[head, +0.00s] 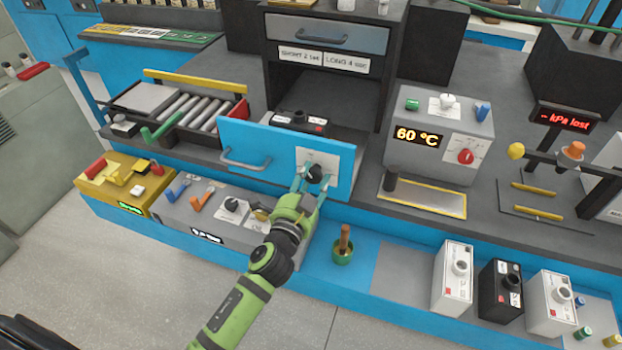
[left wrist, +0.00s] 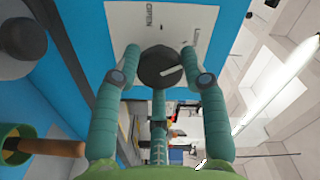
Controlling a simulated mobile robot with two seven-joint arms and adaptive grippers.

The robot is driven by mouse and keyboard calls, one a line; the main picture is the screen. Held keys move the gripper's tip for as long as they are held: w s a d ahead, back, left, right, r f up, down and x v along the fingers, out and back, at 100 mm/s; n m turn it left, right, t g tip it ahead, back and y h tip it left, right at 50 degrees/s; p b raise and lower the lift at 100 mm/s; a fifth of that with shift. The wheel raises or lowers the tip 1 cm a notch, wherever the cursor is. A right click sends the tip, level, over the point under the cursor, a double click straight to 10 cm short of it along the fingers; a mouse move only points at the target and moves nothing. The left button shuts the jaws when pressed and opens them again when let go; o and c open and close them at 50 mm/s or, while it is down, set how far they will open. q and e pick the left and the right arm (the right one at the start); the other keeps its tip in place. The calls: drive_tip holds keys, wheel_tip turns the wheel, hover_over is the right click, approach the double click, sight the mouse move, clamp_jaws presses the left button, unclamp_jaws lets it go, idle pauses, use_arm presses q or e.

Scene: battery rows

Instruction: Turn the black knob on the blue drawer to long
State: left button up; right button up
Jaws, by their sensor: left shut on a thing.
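The blue drawer (head: 282,148) stands pulled out below the grey cabinet, with a black battery lying behind its front. The black knob (head: 315,173) sits on a white plate at the right of the drawer front. In the left wrist view the knob (left wrist: 161,67) shows a white pointer line directed right and slightly up. My left gripper (head: 313,180) is shut on the knob, one finger on each side in the left wrist view (left wrist: 160,60). My right gripper is out of view.
A grey box with a 60 °C display (head: 420,135) stands right of the drawer. A small green pot with a wooden handle (head: 343,256) and several batteries stand on the lower shelf. A grey control box (head: 195,215) is left of my arm; a roller tray (head: 190,112) is behind.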

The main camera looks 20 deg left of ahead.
use_arm(q)
drive_tip(key=shift+d+r, duration=0.15)
drive_tip(key=shift+r, duration=0.25)
drive_tip(key=o, duration=1.1)
drive_tip(key=shift+o, duration=0.2)
drive_tip(key=shift+s+f, duration=0.1)
drive_tip(key=shift+f, duration=0.1)
drive_tip(key=shift+s+f, duration=0.1)
drive_tip(key=shift+s, duration=0.15)
drive_tip(key=s, duration=1.1)
drive_tip(key=shift+s+r, duration=0.2)
drive_tip(key=shift+s, duration=0.1)
drive_tip(key=shift+a, duration=0.2)
